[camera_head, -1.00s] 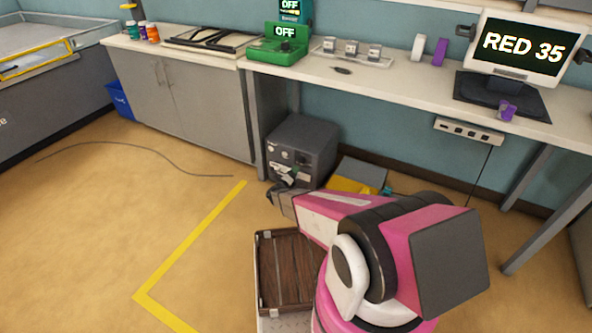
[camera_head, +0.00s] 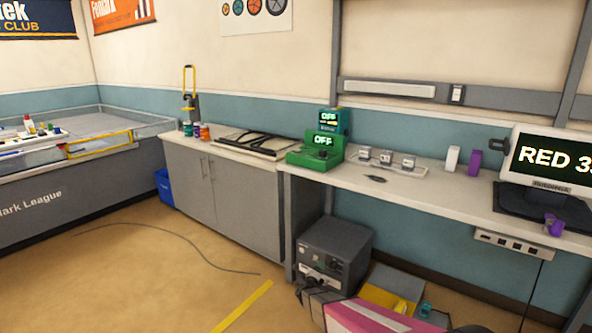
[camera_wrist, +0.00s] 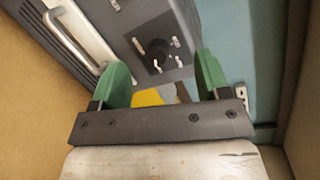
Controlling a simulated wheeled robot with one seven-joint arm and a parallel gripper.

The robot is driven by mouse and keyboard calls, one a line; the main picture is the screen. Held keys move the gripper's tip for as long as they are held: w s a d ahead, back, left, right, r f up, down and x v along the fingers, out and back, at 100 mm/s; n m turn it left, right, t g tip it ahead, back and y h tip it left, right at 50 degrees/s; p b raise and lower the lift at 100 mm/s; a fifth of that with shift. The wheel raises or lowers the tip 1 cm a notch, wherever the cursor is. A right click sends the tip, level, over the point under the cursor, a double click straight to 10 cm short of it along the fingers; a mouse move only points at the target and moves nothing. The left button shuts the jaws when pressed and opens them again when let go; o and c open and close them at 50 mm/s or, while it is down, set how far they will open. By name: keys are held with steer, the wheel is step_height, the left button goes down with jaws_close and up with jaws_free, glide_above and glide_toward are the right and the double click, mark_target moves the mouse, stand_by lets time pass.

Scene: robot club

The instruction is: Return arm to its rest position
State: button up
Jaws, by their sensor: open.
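My arm shows as a pink and white piece at the bottom edge of the head view, with my gripper (camera_head: 318,293) dark at its end, in front of the grey box on the floor. In the wrist view my gripper (camera_wrist: 160,85) has two green fingers set wide apart with nothing between them. Beyond the fingers is the grey box (camera_wrist: 150,40) with its dark front panel. Most of my arm is cut off by the lower frame edge.
The grey box (camera_head: 335,255) stands on the floor under the bench (camera_head: 440,195). A yellow bin (camera_head: 385,297) is beside it. A green device (camera_head: 316,152) and a monitor (camera_head: 550,155) are on the bench. A cable lies on the open floor (camera_head: 130,270) at left.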

steer(key=s+a+r+n+g+y, duration=0.1)
steer(key=s+r+n+g+y, duration=0.2)
steer(key=r+n, duration=0.35)
steer(key=s+a+r+n+g+y, duration=0.1)
steer(key=s+r+n+g+y, duration=0.1)
steer(key=s+r+n+y, duration=0.35)
steer(key=s+d+r+n+g, duration=0.3)
steer(key=s+r+n, duration=0.1)
steer(key=s, duration=0.3)
steer(key=s+d+r+n+g+h, duration=0.1)
steer(key=s+d+r+n+g, duration=0.2)
steer(key=s, duration=0.4)
steer(key=s+d+r+n+g+h, duration=0.1)
steer(key=s+d+r+n+g, duration=0.2)
steer(key=s+n, duration=0.4)
step_height(320, 180, up, 2)
steer(key=shift+s+d+r+n+g, duration=0.2)
steer(key=shift+s+d+n+g, duration=0.1)
steer(key=shift+s+g, duration=0.35)
steer(key=shift+a, duration=0.1)
